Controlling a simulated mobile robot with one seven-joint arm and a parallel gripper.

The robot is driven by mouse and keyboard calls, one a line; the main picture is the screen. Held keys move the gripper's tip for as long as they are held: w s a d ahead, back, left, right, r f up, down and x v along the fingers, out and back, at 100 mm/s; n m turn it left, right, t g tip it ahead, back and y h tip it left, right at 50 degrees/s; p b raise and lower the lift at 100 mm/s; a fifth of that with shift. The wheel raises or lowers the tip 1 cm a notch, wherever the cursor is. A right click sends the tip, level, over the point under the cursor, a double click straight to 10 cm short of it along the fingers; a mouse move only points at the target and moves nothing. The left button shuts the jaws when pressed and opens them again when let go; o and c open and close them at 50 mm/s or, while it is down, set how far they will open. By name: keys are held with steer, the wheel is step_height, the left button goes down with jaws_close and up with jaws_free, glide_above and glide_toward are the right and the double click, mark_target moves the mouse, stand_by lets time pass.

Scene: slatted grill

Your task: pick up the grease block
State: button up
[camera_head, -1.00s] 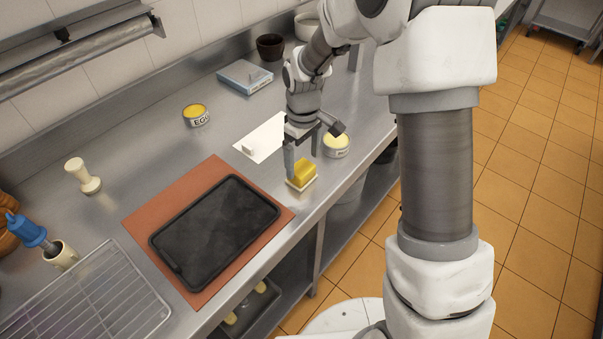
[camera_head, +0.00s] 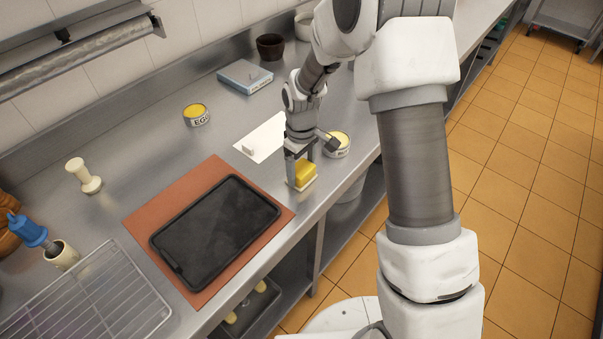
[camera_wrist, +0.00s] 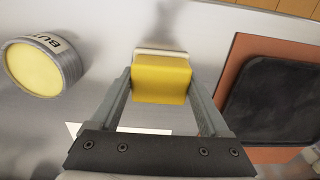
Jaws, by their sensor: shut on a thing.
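The grease block is a yellow block (camera_head: 304,172) on a small pale base (camera_head: 300,184), near the front edge of the steel counter. My gripper (camera_head: 300,168) is lowered over it from above. In the wrist view the yellow block (camera_wrist: 162,78) sits between the fingertips of my gripper (camera_wrist: 160,92), with one finger on each side. The gripper is shut on the block. The pale base (camera_wrist: 160,50) shows along the block's far side. The block appears to be still at its place on the counter; any gap below it cannot be told.
A black griddle plate (camera_head: 215,229) on a reddish-brown mat (camera_head: 150,205) lies left of the block. A labelled tin (camera_head: 338,147) stands close on the right.

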mark_target(304, 168)
steer(key=c, duration=0.3)
steer(key=shift+r, duration=0.15)
steer(key=shift+r, duration=0.25)
steer(key=r, duration=0.3)
steer(key=shift+d+r, duration=0.3)
steer(key=shift+r, duration=0.1)
steer(key=s+d+r, duration=0.5)
steer(key=d+r, duration=0.1)
steer(key=d, duration=0.4)
steer(key=shift+r+b, duration=0.2)
steer(key=shift+b, duration=0.2)
steer(key=o, duration=0.8)
steer(key=c, duration=0.6)
